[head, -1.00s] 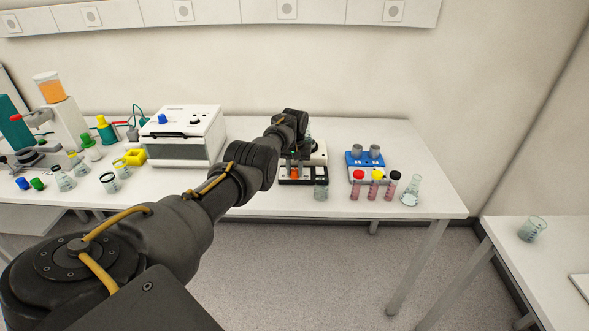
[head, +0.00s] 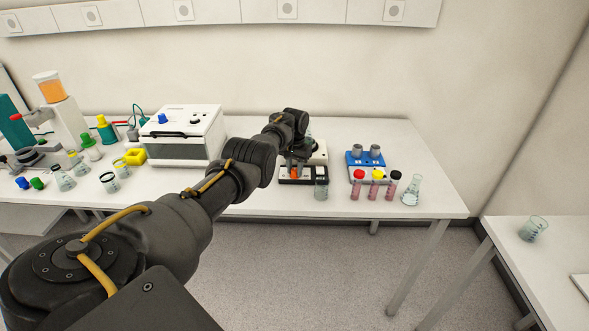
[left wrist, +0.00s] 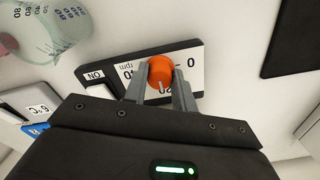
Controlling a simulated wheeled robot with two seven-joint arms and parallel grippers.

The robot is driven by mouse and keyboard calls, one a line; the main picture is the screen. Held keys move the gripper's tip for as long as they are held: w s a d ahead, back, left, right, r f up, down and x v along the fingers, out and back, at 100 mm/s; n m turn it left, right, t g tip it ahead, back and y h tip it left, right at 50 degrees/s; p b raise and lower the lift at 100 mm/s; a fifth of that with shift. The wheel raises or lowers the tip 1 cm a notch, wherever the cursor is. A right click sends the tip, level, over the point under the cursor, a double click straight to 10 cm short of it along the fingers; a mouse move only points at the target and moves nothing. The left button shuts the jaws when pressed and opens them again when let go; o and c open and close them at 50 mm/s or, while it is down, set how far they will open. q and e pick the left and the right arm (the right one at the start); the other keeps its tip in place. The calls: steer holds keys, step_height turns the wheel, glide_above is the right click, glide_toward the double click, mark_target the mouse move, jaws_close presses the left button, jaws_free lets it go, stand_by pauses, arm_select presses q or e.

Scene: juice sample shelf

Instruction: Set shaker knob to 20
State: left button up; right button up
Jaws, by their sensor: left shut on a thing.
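The shaker's orange knob (left wrist: 160,71) sits on a white dial face marked "rpm" (left wrist: 190,62) in the left wrist view. My left gripper (left wrist: 163,88) is shut on the knob, one grey finger on each side. A white line shows on the knob's near side, by a partly covered number ending in 0. In the head view, the orange knob (head: 294,173) shows at the front of the shaker (head: 317,155), and my left gripper (head: 296,163) comes down on it from above. My arm hides much of the shaker. My right gripper is not in view.
A blue device (head: 365,158), tubes with coloured caps (head: 376,186) and a flask (head: 411,190) stand to the right. A white box (head: 184,135) stands left.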

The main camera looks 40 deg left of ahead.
mark_target(295, 170)
arm_select(q)
steer(key=o, duration=1)
steer(key=shift+r, duration=0.35)
step_height(295, 170, up, 3)
steer(key=shift+f+p, duration=0.1)
steer(key=shift+p, duration=0.8)
step_height(295, 170, up, 7)
steer(key=shift+r+b, duration=0.15)
steer(key=shift+b, duration=0.35)
